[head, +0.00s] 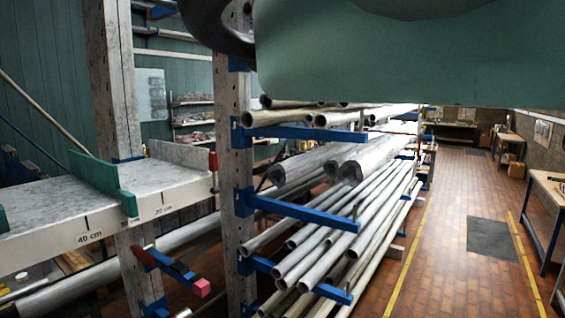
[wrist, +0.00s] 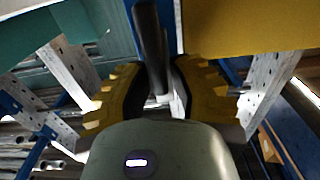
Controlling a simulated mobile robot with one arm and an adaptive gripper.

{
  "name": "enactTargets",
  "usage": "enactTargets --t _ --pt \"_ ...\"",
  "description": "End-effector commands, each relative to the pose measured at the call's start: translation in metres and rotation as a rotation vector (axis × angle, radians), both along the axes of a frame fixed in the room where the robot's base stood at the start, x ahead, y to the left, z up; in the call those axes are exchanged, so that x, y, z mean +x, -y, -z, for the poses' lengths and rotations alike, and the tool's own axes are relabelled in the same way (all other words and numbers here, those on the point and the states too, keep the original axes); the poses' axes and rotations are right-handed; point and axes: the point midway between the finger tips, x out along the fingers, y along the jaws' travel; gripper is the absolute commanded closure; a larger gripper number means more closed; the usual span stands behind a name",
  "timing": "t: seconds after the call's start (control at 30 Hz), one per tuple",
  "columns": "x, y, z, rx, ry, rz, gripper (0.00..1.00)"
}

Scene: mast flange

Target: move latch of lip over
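In the wrist view the two yellow fingers with dark inner pads of my gripper (wrist: 156,75) stand apart on either side of a dark grey bar (wrist: 150,40). A light gap shows right of the bar, so the fingers do not look closed on it. I cannot tell whether this bar is the latch. My gripper does not show in the head view. There, a grey shelf has a pale front lip (head: 110,225) marked 40 cm and 20 cm. A small red piece (head: 212,161) sits at its right end. I cannot tell which part is the latch.
Green stops (head: 97,180) stand on the shelf. A blue bracket with a red end (head: 202,287) juts out below. A rack of grey pipes (head: 330,235) on blue arms stands at centre. The tiled floor (head: 440,270) at right is open. A yellow panel (wrist: 250,25) crosses the wrist view.

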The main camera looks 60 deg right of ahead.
Motion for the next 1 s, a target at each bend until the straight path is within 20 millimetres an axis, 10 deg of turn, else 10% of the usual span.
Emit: enactTargets --t 0.17,1.0 --pt "0.0 0.0 0.0 0.0 0.0 -0.001 1.0" --pt "0.0 -0.015 0.007 -0.061 0.011 -0.003 1.0"
